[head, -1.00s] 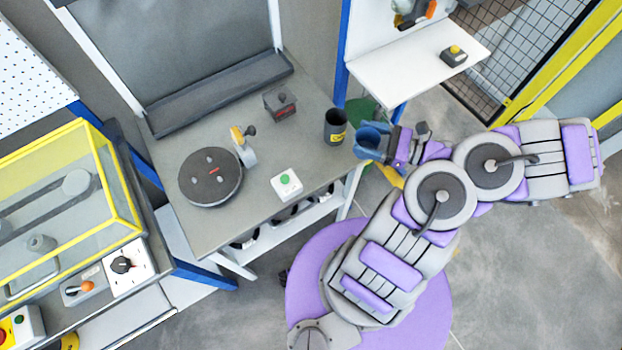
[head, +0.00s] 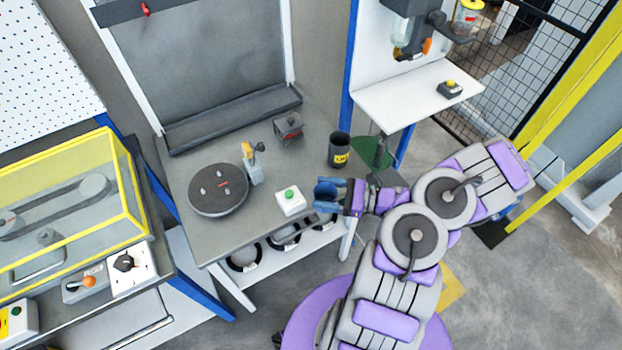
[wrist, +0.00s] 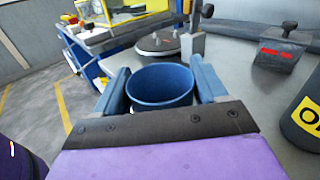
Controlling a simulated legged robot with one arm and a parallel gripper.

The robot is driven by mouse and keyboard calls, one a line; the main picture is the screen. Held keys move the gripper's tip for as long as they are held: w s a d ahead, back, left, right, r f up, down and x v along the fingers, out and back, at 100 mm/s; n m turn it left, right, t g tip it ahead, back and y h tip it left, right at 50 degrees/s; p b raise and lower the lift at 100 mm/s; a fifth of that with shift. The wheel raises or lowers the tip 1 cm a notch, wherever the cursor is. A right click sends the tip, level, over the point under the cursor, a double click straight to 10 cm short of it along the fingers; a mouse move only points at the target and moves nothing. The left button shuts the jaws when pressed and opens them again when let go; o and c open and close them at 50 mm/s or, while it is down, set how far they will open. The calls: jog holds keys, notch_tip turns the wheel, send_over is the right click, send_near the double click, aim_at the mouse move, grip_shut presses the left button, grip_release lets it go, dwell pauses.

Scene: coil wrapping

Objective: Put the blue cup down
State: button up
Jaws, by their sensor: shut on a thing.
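The blue cup (wrist: 160,86) is upright with its open rim facing up in the wrist view. My gripper (wrist: 162,84) is shut on it, with one blue finger on each side. In the head view my gripper (head: 325,195) is at the right front edge of the grey worktable (head: 215,240), right of the white green-button box. There the cup is hard to tell from the blue fingers. The cup's underside is hidden, so I cannot tell whether it touches the tabletop.
On the table are a black can with a yellow label (head: 340,150), a white box with a green button (head: 290,201), a round dark turntable (head: 218,190) and a dark box (head: 288,129).

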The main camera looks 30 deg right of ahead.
jog(key=w, duration=0.5)
jog(key=w+f+b, duration=0.1)
jog(key=w, duration=0.1)
jog(key=shift+w+a, duration=0.25)
jog(key=shift+w, duration=0.15)
jog(key=shift+w+d, duration=0.15)
jog(key=shift+w, duration=0.5)
jog(key=shift+w+f+b, duration=0.1)
jog(key=shift+f+b, duration=0.55)
jog(key=shift+f, duration=1)
jog(key=shift+f, duration=0.1)
jog(key=o, duration=1.1)
jog(key=shift+o, duration=0.2)
